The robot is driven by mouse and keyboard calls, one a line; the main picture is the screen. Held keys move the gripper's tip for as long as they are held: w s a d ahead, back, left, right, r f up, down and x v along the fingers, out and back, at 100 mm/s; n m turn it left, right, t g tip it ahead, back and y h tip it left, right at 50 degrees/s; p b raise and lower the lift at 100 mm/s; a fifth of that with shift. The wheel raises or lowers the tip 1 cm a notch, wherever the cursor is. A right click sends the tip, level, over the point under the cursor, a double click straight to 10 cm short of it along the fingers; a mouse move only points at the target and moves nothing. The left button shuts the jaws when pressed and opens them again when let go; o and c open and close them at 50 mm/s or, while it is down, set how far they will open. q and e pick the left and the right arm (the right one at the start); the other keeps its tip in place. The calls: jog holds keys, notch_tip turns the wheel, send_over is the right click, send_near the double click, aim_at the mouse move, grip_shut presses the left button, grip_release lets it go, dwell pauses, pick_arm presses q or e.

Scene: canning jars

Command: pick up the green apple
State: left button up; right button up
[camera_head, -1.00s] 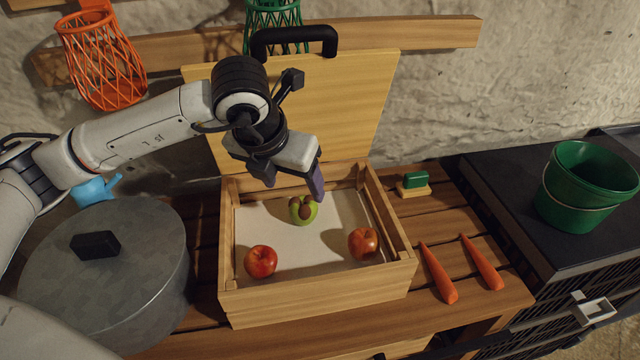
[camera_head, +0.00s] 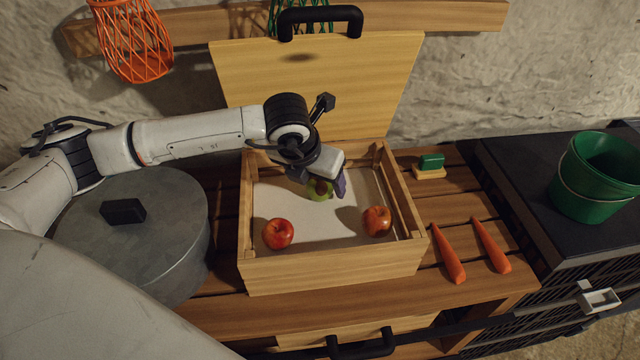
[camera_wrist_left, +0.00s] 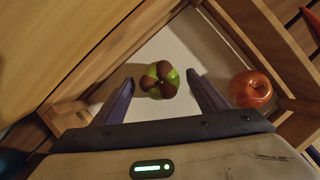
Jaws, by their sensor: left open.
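The green apple (camera_head: 318,191), with brown patches, lies on the pale floor of an open wooden box (camera_head: 335,272), toward its back. My left gripper (camera_head: 338,184) is just above it and partly hides it in the head view. In the left wrist view the apple (camera_wrist_left: 159,80) shows between the two purple fingertips of the open left gripper (camera_wrist_left: 160,77). The fingers are apart from the apple on both sides, and nothing is held. My right gripper is not in view.
Two red apples, one at front left (camera_head: 278,233) and one at right (camera_head: 377,220), share the box. Its walls and raised lid (camera_head: 330,85) surround the space. A grey pot (camera_head: 135,235) stands left, two carrots (camera_head: 448,255) and a green brush (camera_head: 431,165) right, a green bucket (camera_head: 590,180) farther right.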

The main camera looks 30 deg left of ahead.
pick_arm(q)
jog(key=shift+c, duration=0.4)
jog(key=c, duration=0.7)
jog(key=shift+r, duration=0.2)
